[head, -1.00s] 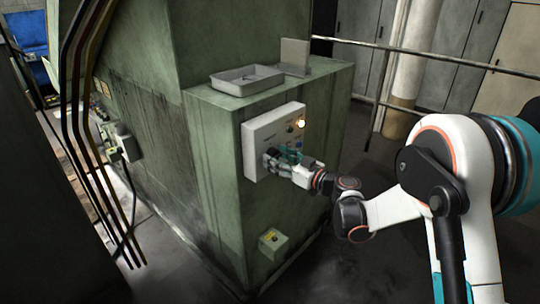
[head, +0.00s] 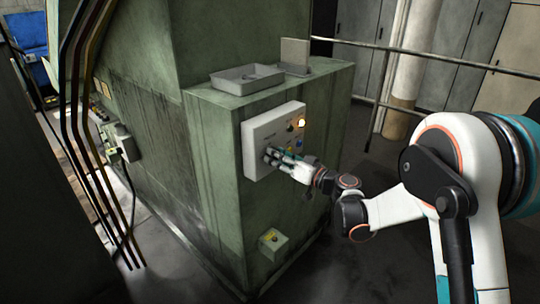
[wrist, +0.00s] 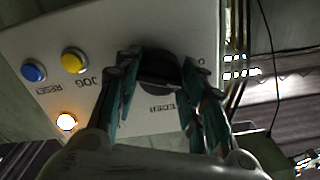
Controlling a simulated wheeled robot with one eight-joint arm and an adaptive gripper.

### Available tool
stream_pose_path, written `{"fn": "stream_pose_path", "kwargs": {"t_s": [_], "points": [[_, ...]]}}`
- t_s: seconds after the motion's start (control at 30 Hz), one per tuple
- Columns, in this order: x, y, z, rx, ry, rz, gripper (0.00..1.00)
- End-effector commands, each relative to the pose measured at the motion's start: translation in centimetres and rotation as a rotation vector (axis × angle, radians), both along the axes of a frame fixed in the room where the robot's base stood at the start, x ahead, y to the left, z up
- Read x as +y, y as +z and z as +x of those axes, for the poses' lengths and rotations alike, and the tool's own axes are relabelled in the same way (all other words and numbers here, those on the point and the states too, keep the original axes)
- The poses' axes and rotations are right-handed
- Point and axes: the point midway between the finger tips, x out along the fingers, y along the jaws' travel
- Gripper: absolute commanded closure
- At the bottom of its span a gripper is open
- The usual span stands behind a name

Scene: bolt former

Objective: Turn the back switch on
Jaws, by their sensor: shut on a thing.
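The white control panel (head: 258,137) is fixed to the side of the green machine cabinet. In the wrist view its round black knob (wrist: 158,72) sits between my fingers, beside a partly covered label and a "0" mark. In the wrist view my gripper (wrist: 160,85) is shut on the black knob, one finger on each side. The fingers hide part of the knob, and I cannot tell which position it points to.
The panel also carries a blue RESET button (wrist: 33,71), a yellow JOG button (wrist: 74,60) and a lit amber lamp (wrist: 66,121). A grey tray (head: 247,78) lies on the cabinet top. A small box (head: 273,243) sits lower down. A rail (head: 430,57) runs behind.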

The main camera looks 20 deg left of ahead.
Motion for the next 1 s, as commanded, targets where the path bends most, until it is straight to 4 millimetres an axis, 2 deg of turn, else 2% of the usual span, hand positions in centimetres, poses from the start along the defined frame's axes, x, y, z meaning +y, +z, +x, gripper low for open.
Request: {"fn": "stream_pose_path", "kwargs": {"t_s": [0.23,0.6,0.87,0.9,0.97,1.0], "points": [[0.00,0.00,0.05,0.112,-0.001,0.047,1.00],[-0.01,0.05,0.07,0.475,-0.001,0.197,1.00],[-0.01,0.04,0.08,0.499,-0.002,0.208,1.00],[-0.01,0.04,0.08,0.499,-0.002,0.208,0.56],[-0.01,0.03,0.07,0.500,-0.001,0.207,0.43],[-0.01,0.04,0.06,0.499,-0.001,0.207,0.43]]}}
